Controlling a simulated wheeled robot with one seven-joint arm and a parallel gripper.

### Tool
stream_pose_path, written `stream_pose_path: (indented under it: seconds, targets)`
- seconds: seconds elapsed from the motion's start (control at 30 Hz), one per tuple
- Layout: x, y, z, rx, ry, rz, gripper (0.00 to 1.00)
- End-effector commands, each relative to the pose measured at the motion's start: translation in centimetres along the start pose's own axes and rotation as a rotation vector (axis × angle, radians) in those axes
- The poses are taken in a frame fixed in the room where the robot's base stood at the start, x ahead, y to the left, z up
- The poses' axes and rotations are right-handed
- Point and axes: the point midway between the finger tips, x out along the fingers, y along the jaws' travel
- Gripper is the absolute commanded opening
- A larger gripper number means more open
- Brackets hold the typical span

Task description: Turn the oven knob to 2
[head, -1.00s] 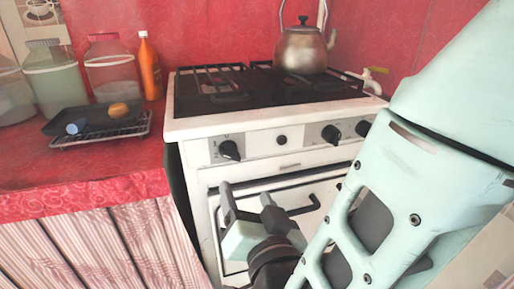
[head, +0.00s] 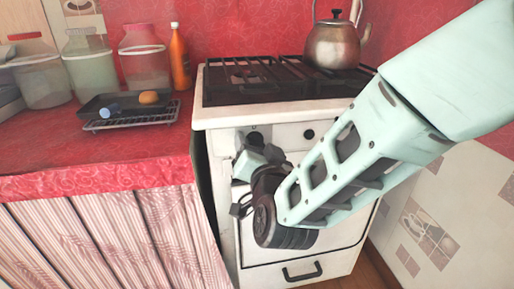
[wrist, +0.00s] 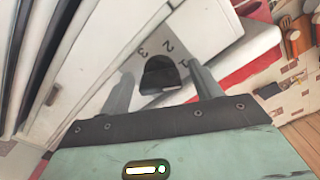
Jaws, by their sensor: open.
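The oven knob (wrist: 160,75) is black and sits on a grey panel of the white stove (head: 222,115). In the wrist view the printed digits 3, 2 and 1 show around it; I cannot tell its exact setting. My gripper (wrist: 161,70) is open, with one finger on each side of the knob; I cannot tell whether they touch it. In the head view my gripper (head: 254,143) is at the left end of the stove's control panel and hides most of that knob.
A kettle (head: 332,46) stands on the black hob (head: 250,84). A dark handle (head: 302,272) is low on the stove front. On the red counter (head: 60,165) at left are a tray on a rack (head: 130,124), jars (head: 90,68) and an orange bottle (head: 179,60). A tiled wall (head: 455,200) is at right.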

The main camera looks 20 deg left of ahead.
Motion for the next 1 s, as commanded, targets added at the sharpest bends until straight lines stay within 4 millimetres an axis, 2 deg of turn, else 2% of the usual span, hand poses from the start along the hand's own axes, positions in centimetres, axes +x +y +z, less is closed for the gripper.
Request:
stream_pose_path:
  seconds: [0.1, 0.13, 0.2, 0.3, 0.67, 1.0]
  targets:
    - [-0.01, 0.01, 0.00, 0.000, 0.000, 0.000, 0.64]
    - [-0.02, 0.01, 0.01, 0.000, 0.000, 0.000, 0.61]
    - [-0.03, 0.01, 0.01, 0.000, 0.000, 0.000, 0.41]
    - [-0.03, 0.00, 0.01, 0.000, 0.000, 0.000, 0.19]
    - [-0.06, -0.03, 0.01, -0.043, -0.001, 0.000, 0.19]
    - [-0.07, -0.04, 0.00, -0.272, -0.002, 0.000, 0.19]
